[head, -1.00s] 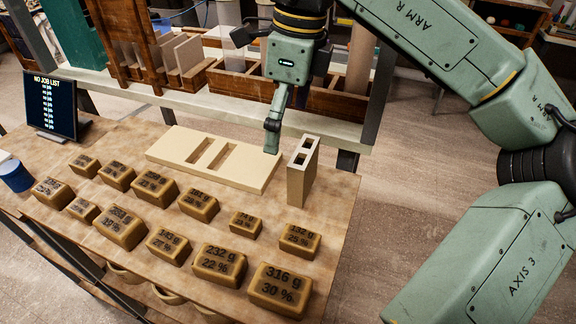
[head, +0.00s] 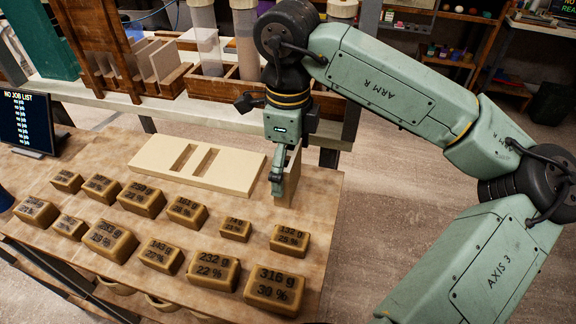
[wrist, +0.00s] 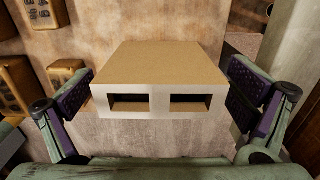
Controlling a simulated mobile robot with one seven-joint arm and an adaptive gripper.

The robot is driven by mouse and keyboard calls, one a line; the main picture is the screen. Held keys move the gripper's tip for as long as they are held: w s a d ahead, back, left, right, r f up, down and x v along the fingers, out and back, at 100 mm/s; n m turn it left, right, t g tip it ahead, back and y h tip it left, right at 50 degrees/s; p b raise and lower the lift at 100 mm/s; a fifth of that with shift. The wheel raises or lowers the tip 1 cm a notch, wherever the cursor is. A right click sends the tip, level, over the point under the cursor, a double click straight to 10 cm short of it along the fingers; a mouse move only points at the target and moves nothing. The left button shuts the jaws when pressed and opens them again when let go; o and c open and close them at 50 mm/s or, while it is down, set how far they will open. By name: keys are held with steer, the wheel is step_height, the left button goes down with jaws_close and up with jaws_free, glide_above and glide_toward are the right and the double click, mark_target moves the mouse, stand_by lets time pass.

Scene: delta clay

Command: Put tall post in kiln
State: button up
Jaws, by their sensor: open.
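The tall post (head: 291,178) is a beige upright block with two rectangular openings in its top. It stands on the table at the right end of the flat slotted slab. In the wrist view my gripper (wrist: 160,98) has one finger on each side of the post. I cannot make out a kiln.
A beige slab (head: 200,164) with two slots lies left of the post. Several labelled tan blocks (head: 275,288) stand in front of it on the wooden table (head: 318,215). A monitor (head: 27,120) stands at the left. Behind is a shelf with wooden racks (head: 228,88) holding plates and cylinders.

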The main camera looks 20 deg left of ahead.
steer(key=shift+f, duration=0.55)
steer(key=shift+c, duration=0.5)
steer(key=c, duration=1.5)
steer(key=shift+o, duration=0.2)
steer(key=shift+r, duration=0.15)
